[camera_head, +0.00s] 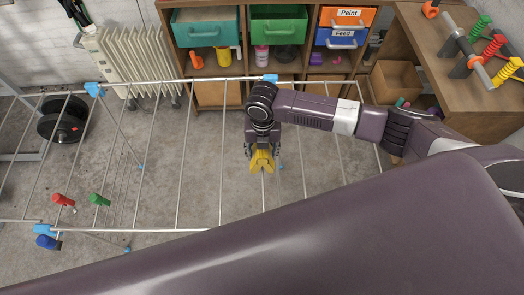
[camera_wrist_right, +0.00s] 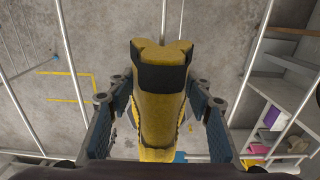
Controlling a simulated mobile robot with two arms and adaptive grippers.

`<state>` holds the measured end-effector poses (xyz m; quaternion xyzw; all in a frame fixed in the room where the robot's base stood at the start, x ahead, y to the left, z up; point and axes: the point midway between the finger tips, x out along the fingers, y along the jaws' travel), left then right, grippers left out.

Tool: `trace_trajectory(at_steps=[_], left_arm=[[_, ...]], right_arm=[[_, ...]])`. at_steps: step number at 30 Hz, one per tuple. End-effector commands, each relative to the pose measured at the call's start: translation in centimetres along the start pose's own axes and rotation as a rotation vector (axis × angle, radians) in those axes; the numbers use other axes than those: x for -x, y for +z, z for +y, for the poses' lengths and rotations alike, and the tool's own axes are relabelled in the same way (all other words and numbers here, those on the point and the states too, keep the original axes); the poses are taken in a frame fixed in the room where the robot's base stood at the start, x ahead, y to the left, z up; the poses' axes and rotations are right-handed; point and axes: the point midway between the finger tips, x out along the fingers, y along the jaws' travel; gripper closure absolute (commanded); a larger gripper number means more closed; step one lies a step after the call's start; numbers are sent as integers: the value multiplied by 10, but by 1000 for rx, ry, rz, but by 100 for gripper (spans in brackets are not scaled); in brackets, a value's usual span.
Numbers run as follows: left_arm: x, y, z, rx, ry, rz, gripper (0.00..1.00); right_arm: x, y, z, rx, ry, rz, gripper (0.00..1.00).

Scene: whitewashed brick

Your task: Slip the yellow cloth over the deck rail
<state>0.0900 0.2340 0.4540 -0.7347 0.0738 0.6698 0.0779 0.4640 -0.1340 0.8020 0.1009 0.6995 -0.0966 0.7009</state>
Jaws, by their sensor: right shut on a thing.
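The yellow cloth (camera_head: 262,161) is a folded bundle held in my right gripper (camera_head: 262,150), above the drying rack (camera_head: 160,231). In the right wrist view the cloth (camera_wrist_right: 160,110) stands between the two fingers of the gripper (camera_wrist_right: 160,120), with dark patches near its far end. One thin cross rail (camera_head: 263,190) of the rack lines up with the cloth; in the wrist view this rail (camera_wrist_right: 164,18) runs up to the cloth's end. I cannot tell whether they touch. No rail is marked as the deck rail. My left gripper is not in view.
A radiator (camera_head: 130,58), a shelf with drawers (camera_head: 279,28) and a wooden bench (camera_head: 460,85) stand behind. Other rack rails lie either side of the gripper.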

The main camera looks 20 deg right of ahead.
Motion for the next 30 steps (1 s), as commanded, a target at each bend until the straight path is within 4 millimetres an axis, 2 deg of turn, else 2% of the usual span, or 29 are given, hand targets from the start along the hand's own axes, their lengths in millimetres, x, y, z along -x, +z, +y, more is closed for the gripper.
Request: trace_trajectory(at_steps=[30], left_arm=[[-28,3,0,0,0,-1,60]], right_arm=[[-42,0,0,1,0,0,86]])
